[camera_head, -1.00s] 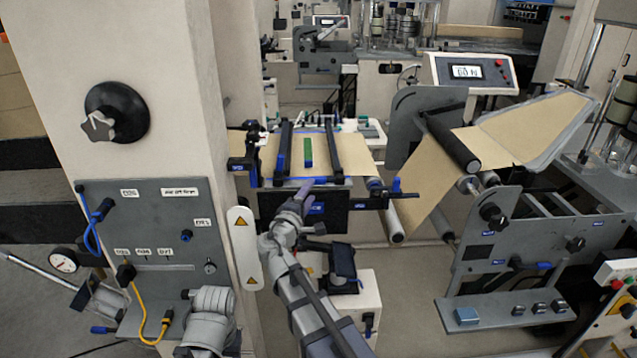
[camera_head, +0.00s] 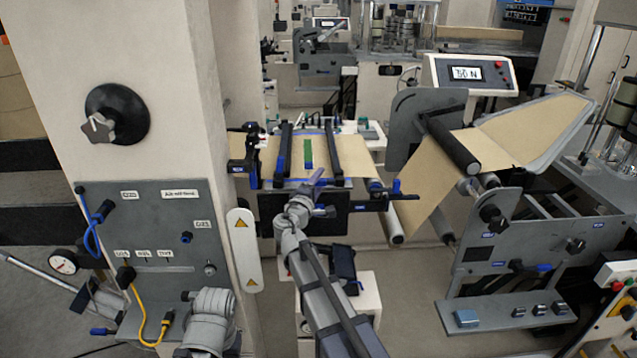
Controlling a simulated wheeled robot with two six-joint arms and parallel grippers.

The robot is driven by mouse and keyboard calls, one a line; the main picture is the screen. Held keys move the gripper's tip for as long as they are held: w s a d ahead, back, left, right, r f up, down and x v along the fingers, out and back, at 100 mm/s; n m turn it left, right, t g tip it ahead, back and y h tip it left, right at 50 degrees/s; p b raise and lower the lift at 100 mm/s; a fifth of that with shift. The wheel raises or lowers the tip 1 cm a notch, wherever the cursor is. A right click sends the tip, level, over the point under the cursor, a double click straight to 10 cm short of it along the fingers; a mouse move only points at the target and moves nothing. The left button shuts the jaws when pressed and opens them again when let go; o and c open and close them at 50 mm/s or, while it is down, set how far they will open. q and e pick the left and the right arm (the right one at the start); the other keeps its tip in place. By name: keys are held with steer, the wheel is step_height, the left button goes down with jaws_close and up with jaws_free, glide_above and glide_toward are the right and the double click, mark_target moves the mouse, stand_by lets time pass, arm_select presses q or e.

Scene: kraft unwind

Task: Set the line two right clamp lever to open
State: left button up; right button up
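The splice table (camera_head: 350,160) carries a brown web with a green strip (camera_head: 308,152) between two dark clamp bars, the left bar (camera_head: 284,150) and the right bar (camera_head: 333,150). Both bars lie along the table and have blue parts at their near ends. A blue-tipped part (camera_head: 396,187) sticks out at the table's right side. I cannot tell which blue part is the right clamp lever. My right gripper (camera_head: 317,180) is at the table's front edge, near the right bar's near end; contact and finger opening are unclear.
A grey panel (camera_head: 150,225) with a yellow cable and a pillar (camera_head: 205,130) stand at the left. A display box (camera_head: 467,72) is behind. A grey unwind frame (camera_head: 520,240) with rollers and a small shelf stands at the right.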

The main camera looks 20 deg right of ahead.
jaws_close()
stand_by(1.2)
